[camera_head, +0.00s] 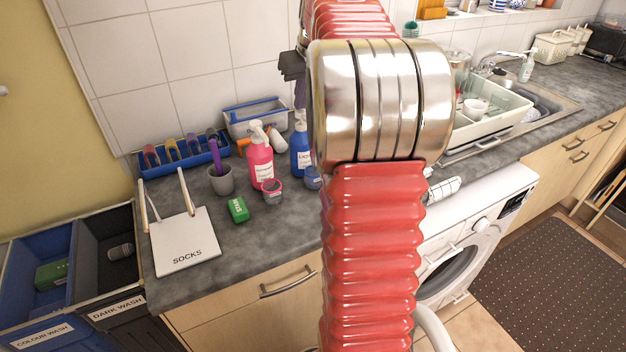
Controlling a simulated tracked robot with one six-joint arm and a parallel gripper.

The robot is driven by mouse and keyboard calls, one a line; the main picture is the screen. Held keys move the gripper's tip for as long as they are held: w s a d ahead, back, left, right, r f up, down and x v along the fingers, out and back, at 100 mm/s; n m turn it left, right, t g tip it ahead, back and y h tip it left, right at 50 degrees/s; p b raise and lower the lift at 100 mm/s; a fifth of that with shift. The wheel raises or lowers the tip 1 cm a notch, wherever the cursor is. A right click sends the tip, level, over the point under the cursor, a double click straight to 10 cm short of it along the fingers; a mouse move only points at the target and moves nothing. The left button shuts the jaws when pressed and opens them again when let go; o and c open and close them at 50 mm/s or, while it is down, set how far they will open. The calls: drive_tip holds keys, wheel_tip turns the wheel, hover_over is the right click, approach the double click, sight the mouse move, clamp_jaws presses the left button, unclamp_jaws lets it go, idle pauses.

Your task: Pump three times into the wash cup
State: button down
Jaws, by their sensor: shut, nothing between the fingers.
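A pink pump bottle (260,163) with a white pump head stands upright on the counter. A blue pump bottle (299,150) stands to its right, partly hidden by my arm. A small cup with a pinkish inside (272,191) stands in front of the pink bottle. A blue cup (312,178) stands in front of the blue bottle, partly behind my arm. I cannot tell which is the wash cup. My gripper (299,92) shows only as a dark part left of my arm, above the blue bottle; it appears shut and empty. Its fingertips are mostly hidden, so contact with the pump is unclear.
A grey cup (221,181) with a purple tool, a green box (238,209) and a white SOCKS board (185,243) are to the left. A blue tray (182,157) and a grey bin (252,120) stand behind. The dish rack (497,128) and sink are right.

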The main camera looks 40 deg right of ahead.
drive_tip(key=shift+f, duration=1)
drive_tip(key=shift+r, duration=1.25)
drive_tip(key=shift+r, duration=0.1)
wheel_tip(320, 180, up, 6)
drive_tip(key=shift+f, duration=0.1)
idle(0.7)
idle(0.4)
